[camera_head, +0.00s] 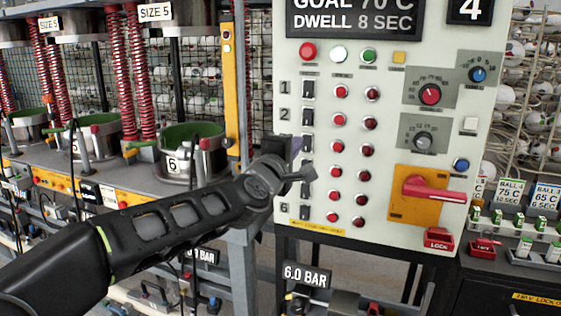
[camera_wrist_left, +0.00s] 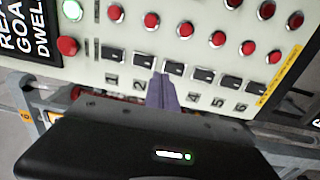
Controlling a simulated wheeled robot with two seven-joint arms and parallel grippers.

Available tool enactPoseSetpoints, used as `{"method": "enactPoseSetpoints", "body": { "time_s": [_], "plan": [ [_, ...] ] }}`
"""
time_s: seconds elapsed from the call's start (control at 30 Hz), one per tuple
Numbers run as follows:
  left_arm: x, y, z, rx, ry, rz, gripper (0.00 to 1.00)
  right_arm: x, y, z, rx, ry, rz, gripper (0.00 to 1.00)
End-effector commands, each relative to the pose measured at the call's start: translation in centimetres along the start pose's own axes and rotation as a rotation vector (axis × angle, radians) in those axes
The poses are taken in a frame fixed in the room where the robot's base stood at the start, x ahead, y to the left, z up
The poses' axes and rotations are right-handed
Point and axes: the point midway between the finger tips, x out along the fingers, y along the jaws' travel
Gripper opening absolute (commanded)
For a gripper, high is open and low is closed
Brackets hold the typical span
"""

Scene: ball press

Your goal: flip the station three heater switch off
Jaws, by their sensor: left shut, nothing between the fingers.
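The white control panel (camera_head: 390,150) has a column of black rocker switches numbered at its left edge. The station three heater switch (camera_wrist_left: 174,68) shows in the left wrist view as the third black rocker in the row. My left gripper (camera_head: 297,146) is shut and empty at that column in the head view, and hides most of the third switch there. In the left wrist view its purple-grey fingertips (camera_wrist_left: 161,76) are right beside the third switch and cover its number. I cannot tell whether they touch it. My right gripper is in neither view.
The second switch (camera_head: 308,116) and fourth switch (camera_wrist_left: 201,75) sit close on either side. Red lamps (camera_head: 340,91) run beside the switches. A red lever (camera_head: 435,190) on an orange plate is at the lower right. Presses with pots (camera_head: 195,150) stand left of the panel.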

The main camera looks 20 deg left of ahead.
Motion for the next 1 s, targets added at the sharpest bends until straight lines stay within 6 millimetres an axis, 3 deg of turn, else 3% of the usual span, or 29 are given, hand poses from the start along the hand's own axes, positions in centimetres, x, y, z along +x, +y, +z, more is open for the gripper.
{"method": "enactPoseSetpoints", "body": {
  "time_s": [0.2, 0.4, 1.0],
  "plan": [
    [-4.2, 0.4, -0.1, 0.001, 0.002, -0.001, 0.0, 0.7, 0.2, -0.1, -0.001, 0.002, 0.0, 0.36],
    [-7.0, 0.8, -0.1, 0.0, 0.001, -0.003, 0.0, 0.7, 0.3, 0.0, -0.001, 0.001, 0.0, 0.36],
    [-7.8, 0.9, 0.0, 0.059, 0.001, -0.002, 0.0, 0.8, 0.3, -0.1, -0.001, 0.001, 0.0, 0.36]
  ]
}}
